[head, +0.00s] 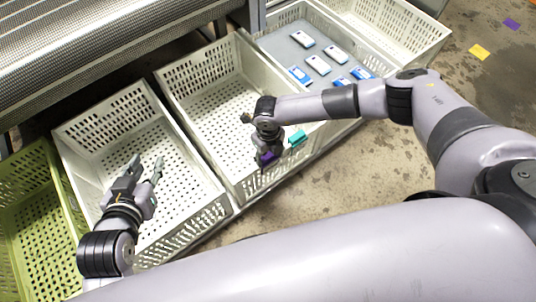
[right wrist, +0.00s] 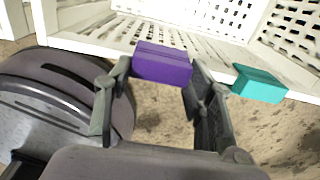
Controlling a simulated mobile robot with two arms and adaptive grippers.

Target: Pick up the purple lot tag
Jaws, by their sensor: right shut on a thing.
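The purple lot tag (right wrist: 162,64) is a small box-shaped clip between the two fingers of my right gripper (right wrist: 160,82), at the near rim of a white crate. In the head view the purple tag (head: 267,158) shows just below my right gripper (head: 268,152), which is shut on it. Whether the tag still touches the rim I cannot tell. A teal tag (right wrist: 258,84) sits on the same rim, a little to the right, and shows in the head view too (head: 297,138). My left gripper (head: 147,172) is open and empty over the white crate to the left.
The white crate (head: 190,118) under my right gripper is empty. A crate behind holds several blue-and-white devices (head: 319,65) on a grey sheet. A green crate (head: 22,160) stands far left. Purple (head: 511,24) and yellow (head: 479,51) patches lie on the floor, which is otherwise open at right.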

